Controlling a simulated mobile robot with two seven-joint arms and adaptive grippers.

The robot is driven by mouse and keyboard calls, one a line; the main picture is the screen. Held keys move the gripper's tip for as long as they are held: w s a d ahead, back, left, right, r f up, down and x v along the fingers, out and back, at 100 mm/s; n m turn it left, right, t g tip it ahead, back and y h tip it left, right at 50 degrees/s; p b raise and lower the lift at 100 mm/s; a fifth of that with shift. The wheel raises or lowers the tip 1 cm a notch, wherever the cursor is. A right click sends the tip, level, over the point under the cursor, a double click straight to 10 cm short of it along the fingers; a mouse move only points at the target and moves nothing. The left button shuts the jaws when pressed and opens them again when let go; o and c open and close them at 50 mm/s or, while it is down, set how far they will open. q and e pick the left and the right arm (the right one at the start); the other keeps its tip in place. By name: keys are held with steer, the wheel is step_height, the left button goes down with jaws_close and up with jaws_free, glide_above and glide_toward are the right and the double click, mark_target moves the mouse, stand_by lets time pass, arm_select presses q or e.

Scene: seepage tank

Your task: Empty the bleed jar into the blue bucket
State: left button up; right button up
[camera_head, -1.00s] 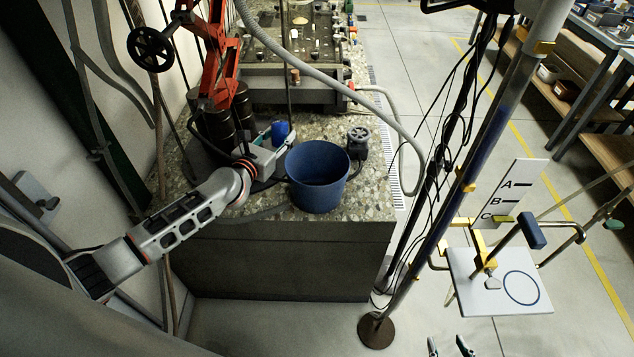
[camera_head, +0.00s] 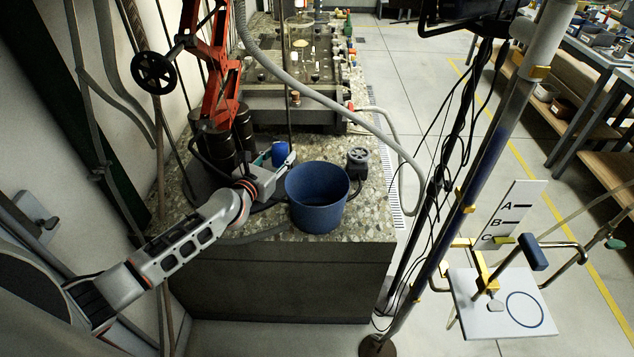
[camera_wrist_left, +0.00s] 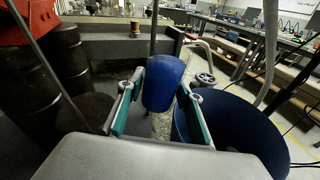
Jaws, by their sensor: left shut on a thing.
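My left gripper (camera_head: 280,165) is shut on a small blue jar (camera_head: 279,152), which I take to be the bleed jar. In the left wrist view the blue jar (camera_wrist_left: 163,84) sits between two teal-lined fingers and looks nearly upright. Its contents cannot be seen. The blue bucket (camera_head: 317,198) stands upright on the stone ledge, just right of and nearer than the gripper. In the left wrist view the bucket (camera_wrist_left: 240,130) is at lower right, beside the jar and apart from it. The bucket's floor looks dark. My right gripper is not in view.
Dark drums (camera_head: 222,148) and a red jack (camera_head: 212,65) stand left of the jar. A thin rod rises behind it. A small round device (camera_head: 358,158) sits right of the bucket. A grey hose (camera_head: 350,118) arches behind. A pole with cables stands right of the ledge.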

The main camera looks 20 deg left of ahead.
arm_select(q)
steer(key=shift+s+d+r+m+y, duration=0.15)
steer(key=shift+d+r+m, duration=0.25)
steer(key=shift+m, duration=0.4)
steer(key=shift+d+r+m+y, duration=0.2)
steer(key=shift+d+m, duration=0.3)
steer(key=shift+m, duration=0.3)
steer(key=shift+d+r+m+t, duration=0.25)
steer(key=shift+d+m+t, duration=0.05)
steer(key=shift+m, duration=0.2)
steer(key=shift+s+d+f+m+y, duration=0.25)
steer(key=shift+d+f+m, duration=0.2)
steer(key=shift+m, duration=0.25)
steer(key=shift+d+r+m+t, duration=0.15)
steer(key=shift+r+m+t, duration=0.25)
steer(key=shift+m, duration=0.5)
steer(key=shift+f+m, duration=0.25)
steer(key=shift+m, duration=0.55)
stand_by(0.8)
steer(key=shift+w+r+m, duration=0.1)
steer(key=shift+r+m, duration=0.35)
steer(key=shift+m, duration=0.45)
stand_by(0.6)
steer(key=shift+f+m+t, duration=0.3)
steer(key=shift+m, duration=0.4)
stand_by(0.5)
